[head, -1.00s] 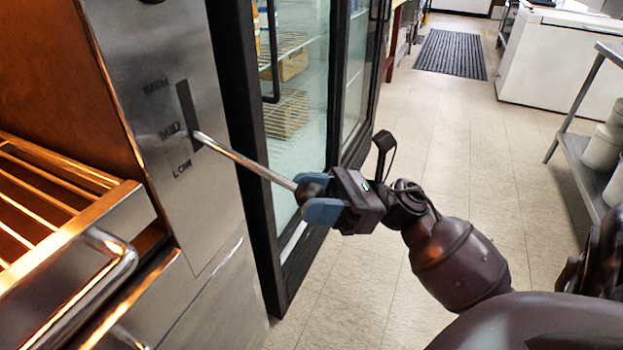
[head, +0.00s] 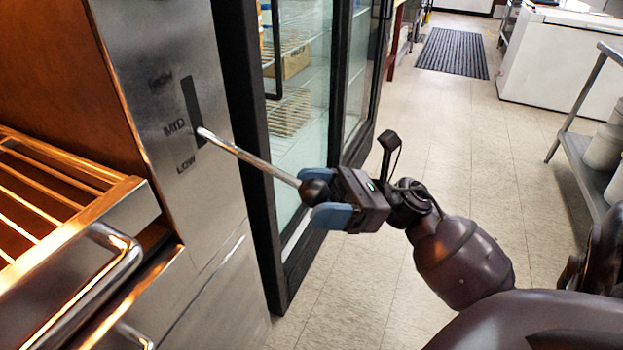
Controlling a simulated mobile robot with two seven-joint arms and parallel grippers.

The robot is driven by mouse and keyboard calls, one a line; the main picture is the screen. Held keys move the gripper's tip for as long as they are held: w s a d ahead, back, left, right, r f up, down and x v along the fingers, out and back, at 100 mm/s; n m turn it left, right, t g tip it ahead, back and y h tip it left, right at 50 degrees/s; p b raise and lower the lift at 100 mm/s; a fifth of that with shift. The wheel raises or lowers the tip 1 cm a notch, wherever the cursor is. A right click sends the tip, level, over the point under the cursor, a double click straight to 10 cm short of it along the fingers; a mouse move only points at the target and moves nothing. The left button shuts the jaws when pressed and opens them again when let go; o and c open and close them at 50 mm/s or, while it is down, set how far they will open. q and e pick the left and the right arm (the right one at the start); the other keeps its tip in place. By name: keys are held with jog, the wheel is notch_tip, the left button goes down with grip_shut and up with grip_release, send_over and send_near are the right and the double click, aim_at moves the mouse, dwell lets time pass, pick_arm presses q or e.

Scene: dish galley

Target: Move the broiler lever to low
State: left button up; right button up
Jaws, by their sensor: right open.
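The broiler lever (head: 247,156) is a thin metal rod with a dark ball knob (head: 313,192) at its end. It comes out of a dark vertical slot (head: 192,104) in the steel panel, marked HIGH, MID and LOW from top to bottom. The rod leaves the slot near its lower part, between the MID and LOW marks. My right gripper (head: 322,195) is open, with its blue fingers on either side of the knob. I cannot tell whether the fingers touch it. My left gripper is not in view.
The broiler's rack (head: 55,178) and drawer handle (head: 75,299) stick out at the left. A glass-door fridge (head: 270,200) stands just behind the lever. A steel shelf with white tubs (head: 602,150) is at the right. Open tiled floor lies between.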

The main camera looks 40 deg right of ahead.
jog(key=v, duration=0.9)
jog(key=shift+d+f, duration=0.2)
jog(key=shift+d, duration=0.15)
jog(key=shift+s, duration=0.15)
